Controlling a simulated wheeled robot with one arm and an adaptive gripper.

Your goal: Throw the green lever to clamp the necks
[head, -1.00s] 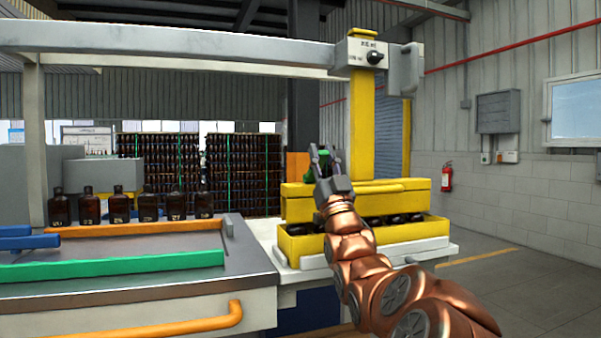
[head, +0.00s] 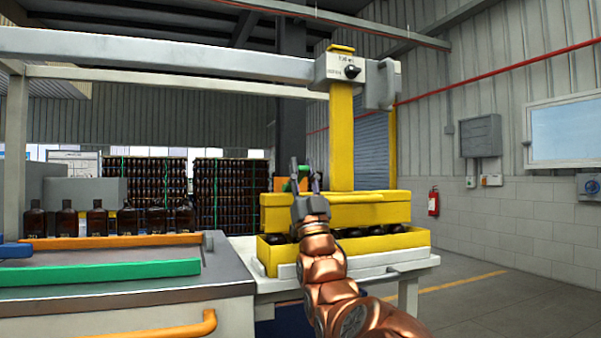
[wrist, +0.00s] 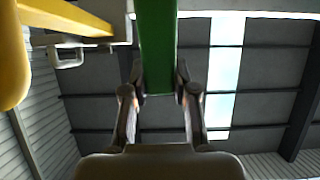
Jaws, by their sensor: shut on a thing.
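The green lever (wrist: 157,45) runs down between my two fingers in the wrist view. In the head view only a small green part of it (head: 303,171) shows, at the left end of the yellow clamp bar (head: 350,212). My gripper (head: 306,176) points up there and is shut on the lever. It also shows in the wrist view (wrist: 160,90). The yellow bar sits over a yellow crate (head: 350,257). Dark bottle tops (head: 352,232) show in the gap between them. The lever's pivot is hidden, and I cannot tell whether the necks are clamped.
A yellow post (head: 341,140) with a grey knobbed box (head: 345,68) rises behind the bar. Several amber bottles (head: 98,218) stand in a row at left, behind an orange rail (head: 100,241) and a green rail (head: 100,272). The floor at right is open.

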